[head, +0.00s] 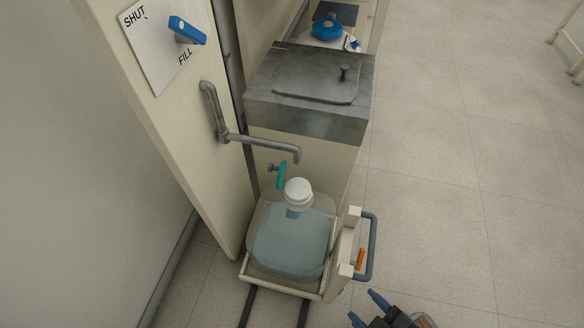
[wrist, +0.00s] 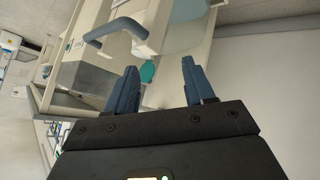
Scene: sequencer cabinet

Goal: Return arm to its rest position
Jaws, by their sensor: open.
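My gripper (head: 368,309) is at the bottom edge of the head view, to the lower right of the pulled-out drawer. Its two blue fingers are apart with nothing between them, and they also show in the wrist view (wrist: 160,88). The drawer (head: 283,287) holds a clear bottle (head: 293,243) of pale blue liquid with a white cap (head: 298,191). The drawer's grey-blue handle (head: 369,246) is near my fingertips but apart from them; it also shows in the wrist view (wrist: 115,32). Most of my arm is out of view.
A bent metal pipe (head: 262,143) reaches over toward the bottle, with a teal valve lever (head: 282,175) below it. A blue lever (head: 187,31) sits on a SHUT/FILL panel. A grey metal lid (head: 316,75) tops the cabinet. The floor (head: 480,200) on the right is clear.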

